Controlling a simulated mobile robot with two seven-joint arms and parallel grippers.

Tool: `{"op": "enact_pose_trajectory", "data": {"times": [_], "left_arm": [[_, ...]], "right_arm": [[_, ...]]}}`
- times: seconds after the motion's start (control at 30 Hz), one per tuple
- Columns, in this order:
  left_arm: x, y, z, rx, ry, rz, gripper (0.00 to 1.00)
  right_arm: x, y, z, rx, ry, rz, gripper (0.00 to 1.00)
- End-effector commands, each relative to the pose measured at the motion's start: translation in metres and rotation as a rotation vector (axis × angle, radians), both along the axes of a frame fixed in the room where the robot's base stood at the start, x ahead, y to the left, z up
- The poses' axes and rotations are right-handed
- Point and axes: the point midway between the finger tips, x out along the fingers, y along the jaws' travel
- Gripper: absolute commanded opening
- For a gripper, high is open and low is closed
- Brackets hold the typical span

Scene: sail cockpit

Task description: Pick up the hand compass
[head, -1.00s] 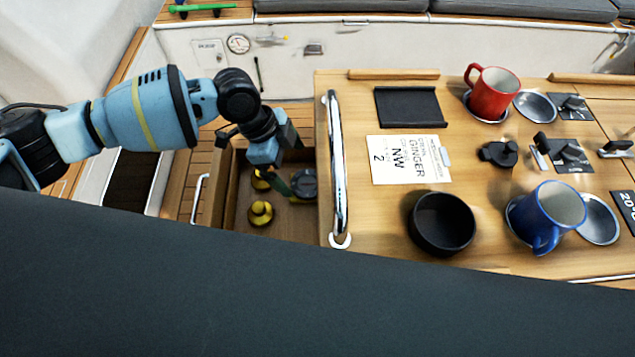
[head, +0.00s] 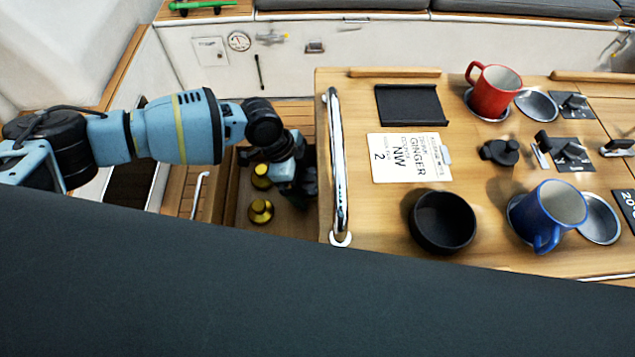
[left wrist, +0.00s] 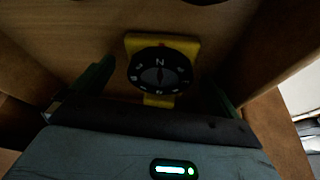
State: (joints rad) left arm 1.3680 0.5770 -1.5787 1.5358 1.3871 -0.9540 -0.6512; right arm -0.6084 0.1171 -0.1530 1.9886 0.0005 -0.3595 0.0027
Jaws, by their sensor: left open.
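The hand compass (left wrist: 160,72) has a round black dial with a white N and a yellow body. In the left wrist view it lies between my spread green fingers, with a gap visible on both sides. In the head view my left gripper (head: 297,184) reaches down into the open wooden compartment (head: 285,222) left of the table and covers the compass there. The left gripper is open and no grip shows. My right gripper is not in view.
Two brass-coloured knobbed pieces (head: 260,211) sit left of the gripper in the same compartment. A chrome rail (head: 338,165) runs along the table's left edge. The table (head: 380,225) holds a card, a black bowl (head: 442,221), a red mug (head: 493,92) and a blue mug (head: 548,215).

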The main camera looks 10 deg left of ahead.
Motion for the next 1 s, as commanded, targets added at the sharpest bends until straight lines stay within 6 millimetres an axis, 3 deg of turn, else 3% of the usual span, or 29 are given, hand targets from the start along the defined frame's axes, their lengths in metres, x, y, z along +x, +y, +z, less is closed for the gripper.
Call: {"op": "enact_pose_trajectory", "data": {"times": [0.07, 0.5, 1.0], "left_arm": [[0.000, 0.000, 0.000, 0.000, 0.000, 0.000, 0.99], [0.000, 0.000, 0.001, -0.001, -0.001, 0.000, 0.44], [-0.009, 0.005, 0.012, -0.001, -0.001, -0.001, 0.44]], "right_arm": [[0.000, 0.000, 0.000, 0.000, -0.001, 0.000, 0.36], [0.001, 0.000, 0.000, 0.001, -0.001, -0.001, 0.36], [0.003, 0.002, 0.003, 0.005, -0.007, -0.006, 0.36]]}}
